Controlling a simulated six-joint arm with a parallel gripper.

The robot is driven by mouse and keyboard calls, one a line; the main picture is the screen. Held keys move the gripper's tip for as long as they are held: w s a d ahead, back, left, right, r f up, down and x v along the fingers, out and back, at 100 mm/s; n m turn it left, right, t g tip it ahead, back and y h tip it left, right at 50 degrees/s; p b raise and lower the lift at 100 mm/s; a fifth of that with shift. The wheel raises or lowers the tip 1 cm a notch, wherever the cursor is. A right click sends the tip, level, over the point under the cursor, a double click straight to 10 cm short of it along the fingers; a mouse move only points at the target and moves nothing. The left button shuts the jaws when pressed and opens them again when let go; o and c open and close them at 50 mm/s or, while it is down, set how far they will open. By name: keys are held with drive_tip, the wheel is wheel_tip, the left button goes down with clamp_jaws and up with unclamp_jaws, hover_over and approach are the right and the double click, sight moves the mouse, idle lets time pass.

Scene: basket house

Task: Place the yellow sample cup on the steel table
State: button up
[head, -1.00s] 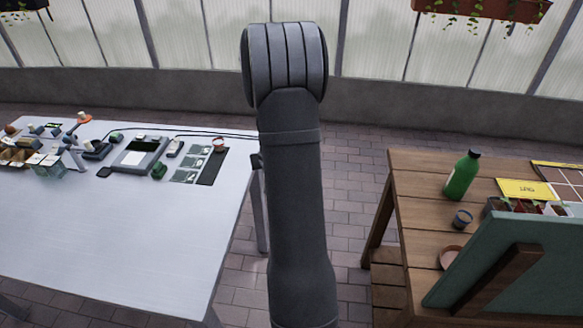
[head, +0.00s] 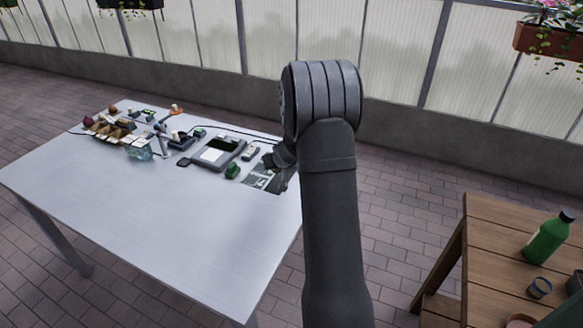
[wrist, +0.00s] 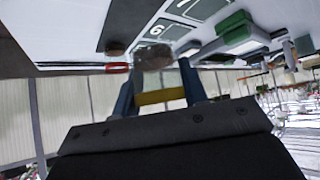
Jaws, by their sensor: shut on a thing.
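The yellow sample cup (wrist: 160,97) shows in the wrist view as a yellow band between my two blue-grey fingers. A translucent greyish round part shows just beyond the band; I cannot tell for sure whether it belongs to the cup. My gripper (wrist: 158,92) is shut on the cup. The steel table (head: 150,215) stands at left in the head view, its pale top mostly bare. In the head view my wrist shows beside my arm, over the table's right back part near the numbered cards. The cup cannot be made out there.
Numbered cards on a dark mat (head: 265,182), a green object (head: 233,171), a scale-like device (head: 217,151) and several small items line the table's back. The table's front is clear. A wooden bench (head: 485,250) with a green bottle (head: 549,238) stands at right.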

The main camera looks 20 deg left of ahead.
drive_tip(key=shift+s+a, duration=0.1)
drive_tip(key=shift+a, duration=0.5)
drive_tip(key=shift+f, duration=3.25)
drive_tip(key=shift+f, duration=0.5)
drive_tip(key=o, duration=1.1)
drive_tip(key=shift+o, duration=0.2)
drive_tip(key=v, duration=1.7)
drive_tip(key=shift+d, duration=0.2)
drive_tip(key=x, duration=1.7)
drive_tip(key=shift+a, duration=0.2)
